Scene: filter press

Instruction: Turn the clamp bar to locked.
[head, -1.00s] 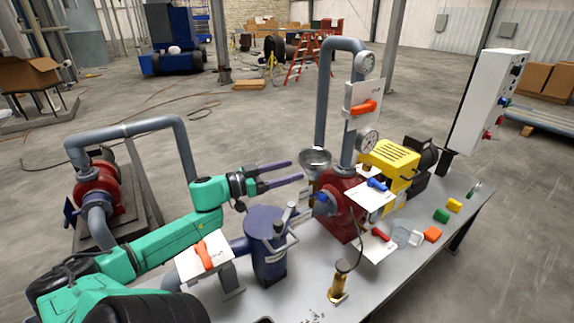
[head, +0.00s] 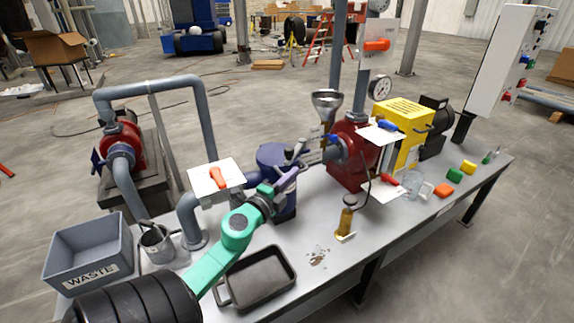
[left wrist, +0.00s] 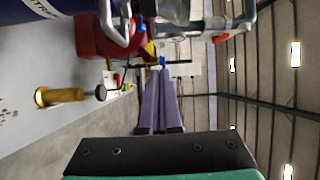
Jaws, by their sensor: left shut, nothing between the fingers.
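The dark blue filter vessel (head: 270,155) stands on the bench, left of the red pump. A grey metal bar (head: 299,148) that looks like the clamp bar shows at its top, partly hidden by my gripper. My left gripper (head: 290,177) has purple fingers and is at the vessel's front right side, close to the bar; I cannot tell whether they touch. In the left wrist view its fingers (left wrist: 162,95) lie together with nothing between them. The vessel's lettered side (left wrist: 30,10) and a bent grey bar (left wrist: 113,25) show there near the top. My right gripper is out of view.
The red pump (head: 347,165) and a brass-coloured cylinder (head: 347,218) stand to the right. A black tray (head: 258,278), a metal jug (head: 157,243) and the grey waste bin (head: 88,248) are at the front left. Bare bench lies around the brown spill (head: 318,257).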

